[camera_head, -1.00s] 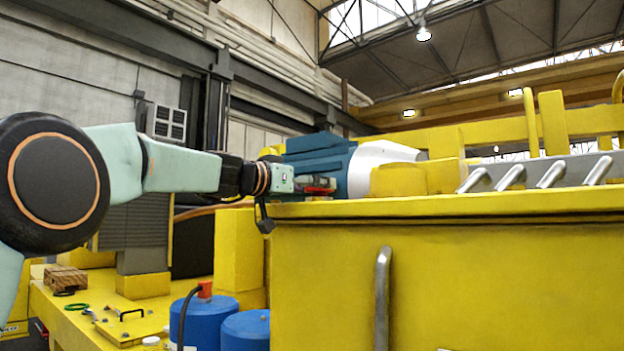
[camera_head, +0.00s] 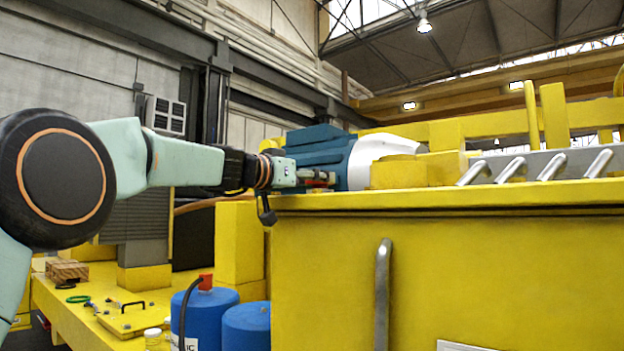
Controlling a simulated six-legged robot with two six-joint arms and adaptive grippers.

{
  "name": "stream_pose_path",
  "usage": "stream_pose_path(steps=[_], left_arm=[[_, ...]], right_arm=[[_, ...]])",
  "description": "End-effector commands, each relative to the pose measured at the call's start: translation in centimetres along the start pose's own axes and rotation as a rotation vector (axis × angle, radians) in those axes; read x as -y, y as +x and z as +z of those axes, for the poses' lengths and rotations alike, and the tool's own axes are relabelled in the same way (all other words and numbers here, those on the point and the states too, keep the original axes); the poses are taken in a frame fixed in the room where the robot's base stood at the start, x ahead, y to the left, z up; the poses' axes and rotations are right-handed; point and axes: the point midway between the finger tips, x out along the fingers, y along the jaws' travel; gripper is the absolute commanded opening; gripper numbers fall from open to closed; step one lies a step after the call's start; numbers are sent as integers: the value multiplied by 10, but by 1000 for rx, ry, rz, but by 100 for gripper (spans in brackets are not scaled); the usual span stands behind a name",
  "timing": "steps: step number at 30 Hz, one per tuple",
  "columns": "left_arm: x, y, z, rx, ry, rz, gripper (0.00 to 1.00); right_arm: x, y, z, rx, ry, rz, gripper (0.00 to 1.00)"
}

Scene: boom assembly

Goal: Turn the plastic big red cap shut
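My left arm reaches in from the left, and its gripper (camera_head: 318,178) is at the edge of the yellow housing's top, in front of a teal and white machine (camera_head: 325,158). A small red part (camera_head: 319,183) shows at the fingers. It is partly hidden, and I cannot tell whether it is the big red cap or whether the fingers hold it. The fingers are too small and covered to read as open or shut. Another red cap-like piece (camera_head: 206,281) sits on top of a blue drum (camera_head: 205,315) at the lower left. My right gripper is not in view.
The large yellow housing (camera_head: 330,270) with a metal handle (camera_head: 383,290) fills the lower right. Angled metal bars (camera_head: 512,170) stand on its top at right. A second blue drum (camera_head: 247,325), a black cable, a wooden block (camera_head: 67,272) and small tools lie at lower left.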

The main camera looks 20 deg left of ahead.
Motion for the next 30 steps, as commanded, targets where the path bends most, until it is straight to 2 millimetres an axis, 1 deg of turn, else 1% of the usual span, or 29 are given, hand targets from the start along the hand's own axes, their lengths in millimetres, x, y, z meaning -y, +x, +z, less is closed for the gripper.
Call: stream_pose_path(steps=[4,8,11,15,21,30], left_arm=[[2,0,-2,-5,0,18,28],[5,0,-3,-7,-1,79,28],[6,0,-4,-5,-1,139,28],[8,1,-6,-4,-2,221,28],[9,0,-6,-5,1,284,28],[8,0,-4,-8,1,300,28]], right_arm=[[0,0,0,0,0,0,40],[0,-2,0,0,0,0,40],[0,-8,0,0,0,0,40],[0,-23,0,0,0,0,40],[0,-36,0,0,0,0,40],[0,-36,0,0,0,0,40]])
